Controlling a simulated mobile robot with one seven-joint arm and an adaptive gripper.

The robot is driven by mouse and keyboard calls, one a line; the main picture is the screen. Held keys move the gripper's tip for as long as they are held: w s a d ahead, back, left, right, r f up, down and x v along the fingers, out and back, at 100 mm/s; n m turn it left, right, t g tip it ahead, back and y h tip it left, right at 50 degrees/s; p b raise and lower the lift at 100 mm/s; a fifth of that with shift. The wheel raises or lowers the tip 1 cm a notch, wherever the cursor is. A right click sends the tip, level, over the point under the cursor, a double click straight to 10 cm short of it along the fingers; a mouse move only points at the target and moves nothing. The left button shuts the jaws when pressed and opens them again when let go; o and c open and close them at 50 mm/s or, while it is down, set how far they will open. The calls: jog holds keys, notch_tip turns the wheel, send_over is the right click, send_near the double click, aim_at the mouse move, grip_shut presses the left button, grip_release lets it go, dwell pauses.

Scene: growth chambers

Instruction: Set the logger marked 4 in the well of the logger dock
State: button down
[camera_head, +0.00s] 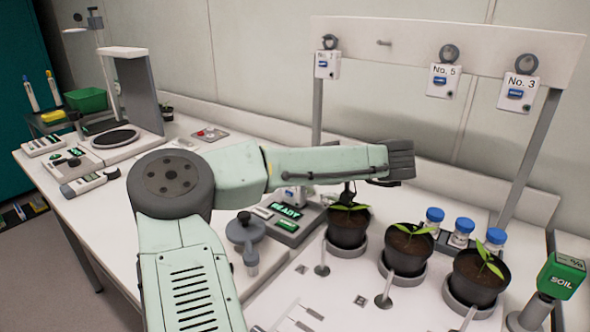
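Three white loggers with blue windows hang by rings on the white rail (408,45). The left logger (327,66) has a number too small to read surely. The middle logger (444,82) reads No. 5 and the right logger (518,92) reads No. 3. I cannot make out a logger marked 4. A dark device with a green READY display (286,211) stands partly behind my arm; I cannot tell whether it is the logger dock, and no well is clear. My gripper (401,161) is a dark shape at the arm's end, above the pots; its fingers are not clear.
Three potted seedlings (347,232) stand on the bench front, with blue-capped bottles (461,232) behind. A green SOIL device (562,276) is at the right edge. Instruments, a stand (140,92) and a green bin (87,100) are at left. My arm hides the bench middle.

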jog(key=shift+f+b, duration=0.35)
jog(key=shift+b, duration=0.2)
jog(key=c, duration=1.8)
grip_release()
jog(key=shift+s+f, duration=0.1)
jog(key=shift+f, duration=0.05)
